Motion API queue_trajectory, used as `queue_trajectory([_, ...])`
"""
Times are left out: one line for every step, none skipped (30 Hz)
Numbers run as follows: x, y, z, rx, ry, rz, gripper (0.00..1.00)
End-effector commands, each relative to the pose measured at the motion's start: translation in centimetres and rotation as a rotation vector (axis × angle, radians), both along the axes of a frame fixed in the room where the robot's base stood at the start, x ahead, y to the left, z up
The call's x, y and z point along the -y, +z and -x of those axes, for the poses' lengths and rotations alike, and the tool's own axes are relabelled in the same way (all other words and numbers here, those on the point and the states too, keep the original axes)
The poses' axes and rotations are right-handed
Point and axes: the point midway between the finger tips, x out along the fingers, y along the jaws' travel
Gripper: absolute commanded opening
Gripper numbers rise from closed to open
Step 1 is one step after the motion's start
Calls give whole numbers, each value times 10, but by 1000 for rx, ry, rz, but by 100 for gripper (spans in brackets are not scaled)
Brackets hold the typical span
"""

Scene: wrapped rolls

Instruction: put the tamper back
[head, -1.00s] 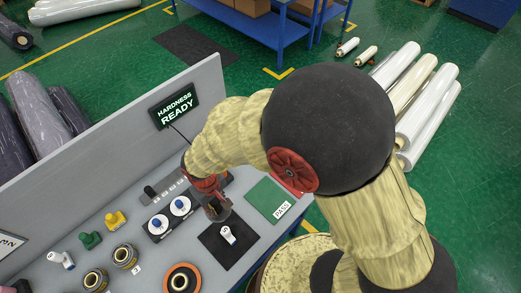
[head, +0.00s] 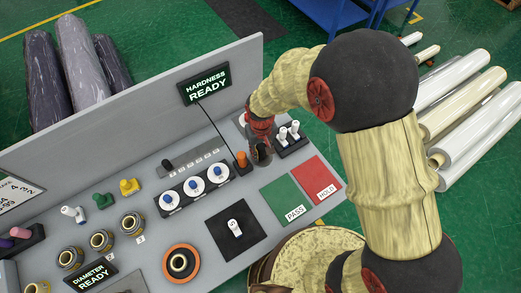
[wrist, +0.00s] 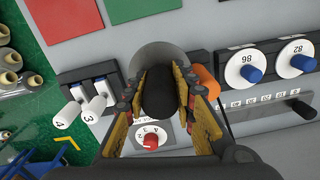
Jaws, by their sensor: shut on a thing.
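My gripper (wrist: 165,100) is shut on the black handle of the tamper (wrist: 160,95) in the wrist view. A round grey disc, seemingly the tamper's base, shows past the fingertips. In the head view my gripper (head: 261,152) is at the back of the grey bench, between an orange-topped part (head: 241,160) and a black stand with white pieces (head: 290,138). The orange part is close beside the fingers in the wrist view (wrist: 204,78). I cannot tell whether the tamper touches the bench.
A row of white dials with blue knobs (head: 192,190) is to the left. A black mat (head: 250,250) holds a white piece (head: 234,228). Green PASS (head: 283,197) and red HOLD (head: 317,178) plates lie in front. The grey back panel (head: 130,105) bounds the bench.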

Motion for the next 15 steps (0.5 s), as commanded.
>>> queue_trajectory([-1,-9,-9,-2,-2,1,0])
queue_trajectory([-2,-15,-12,-3,-2,1,0])
queue_trajectory([-3,-21,-18,-2,-2,1,0])
queue_trajectory([-3,-27,-22,-2,-2,1,0])
queue_trajectory([-4,-31,-26,-2,-2,1,0])
queue_trajectory([-5,-36,-31,-2,-2,1,0])
queue_trajectory([-5,-40,-33,-1,-1,0,0])
queue_trajectory([-6,-43,-36,-1,-1,0,0])
queue_trajectory([-7,-47,-40,0,0,0,0])
queue_trajectory([-7,-49,-42,0,0,0,0])
queue_trajectory([-7,-50,-43,0,0,0,0])
queue_trajectory([-8,-52,-45,1,0,0,0])
queue_trajectory([-8,-53,-46,1,0,0,0])
queue_trajectory([-8,-54,-46,1,0,0,0])
queue_trajectory([-8,-55,-48,2,0,-1,0])
